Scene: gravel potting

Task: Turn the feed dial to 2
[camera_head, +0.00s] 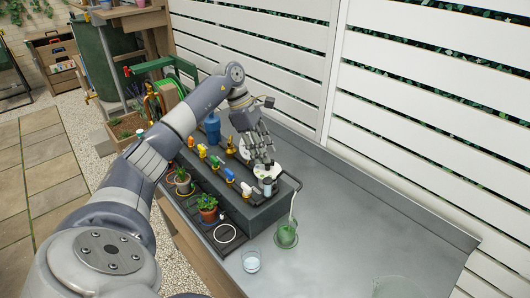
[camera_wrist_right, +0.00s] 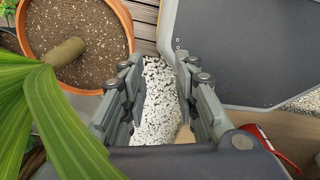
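A pale round part, which looks like the feed dial (camera_head: 263,172), sits at the near right end of the long grey box (camera_head: 270,212) on the bench. My left gripper (camera_head: 262,158) reaches down right at its far edge, and its fingers hide part of it. I cannot tell whether the fingers touch it or how far apart they are. The dial's numbers and pointer are too small to read. In the right wrist view my right gripper (camera_wrist_right: 158,100) is open and empty, with white gravel showing between its fingers.
Coloured taps (camera_head: 215,160) line the box. Potted plants (camera_head: 207,203) stand in front on a dark tray. A green cup (camera_head: 286,236) and a clear glass (camera_head: 251,261) stand on the bench (camera_head: 345,225). A terracotta pot (camera_wrist_right: 125,18) with a palm is beside my right gripper.

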